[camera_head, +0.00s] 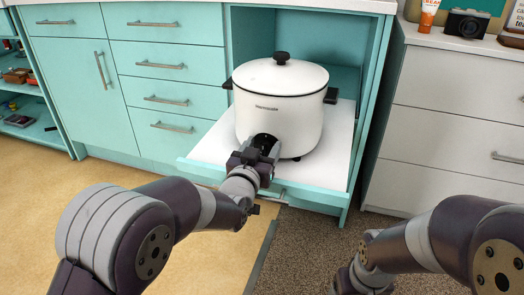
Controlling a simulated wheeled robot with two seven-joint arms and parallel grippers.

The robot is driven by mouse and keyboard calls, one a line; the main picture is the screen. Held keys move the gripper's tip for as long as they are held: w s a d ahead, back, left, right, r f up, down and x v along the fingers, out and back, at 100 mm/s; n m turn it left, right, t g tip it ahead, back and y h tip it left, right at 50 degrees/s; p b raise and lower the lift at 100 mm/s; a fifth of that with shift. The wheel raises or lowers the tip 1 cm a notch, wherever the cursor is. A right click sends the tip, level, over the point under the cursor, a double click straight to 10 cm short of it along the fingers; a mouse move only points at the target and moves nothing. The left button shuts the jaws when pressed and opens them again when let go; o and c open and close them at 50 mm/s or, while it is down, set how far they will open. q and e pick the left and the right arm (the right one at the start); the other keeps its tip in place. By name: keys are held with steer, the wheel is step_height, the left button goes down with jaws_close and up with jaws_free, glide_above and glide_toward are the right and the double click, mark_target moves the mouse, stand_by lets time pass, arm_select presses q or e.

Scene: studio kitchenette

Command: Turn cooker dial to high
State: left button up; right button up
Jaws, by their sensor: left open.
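A white slow cooker (278,100) with a lid, a black knob on top and dark side handles stands upright on a white pull-out shelf (334,165) in the teal cabinet. My left gripper (264,142) is at the lower front of the cooker, where it hides the dial. The gripper is open; I cannot tell whether its fingers are around the dial or touching it. My right arm comes in at the lower right, and its gripper is not visible.
Teal drawers (165,66) with metal handles stand left of the cooker. A white drawer unit (447,115) stands to the right, with a camera (467,23) and an orange-and-white tube (429,14) on top. The shelf beside the cooker is clear.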

arm_select(q)
steer(key=c, duration=1)
steer(key=shift+c, duration=0.2)
steer(key=m+p, duration=0.1)
steer(key=m, duration=0.2)
steer(key=shift+s+d+m+p, duration=0.1)
steer(key=shift+d+m+p, duration=0.1)
steer(key=shift+m+p, duration=0.15)
steer(key=shift+d+f+m+p, duration=0.15)
steer(key=shift+m+p, duration=0.55)
steer(key=shift+m, duration=0.85)
steer(key=o, duration=1)
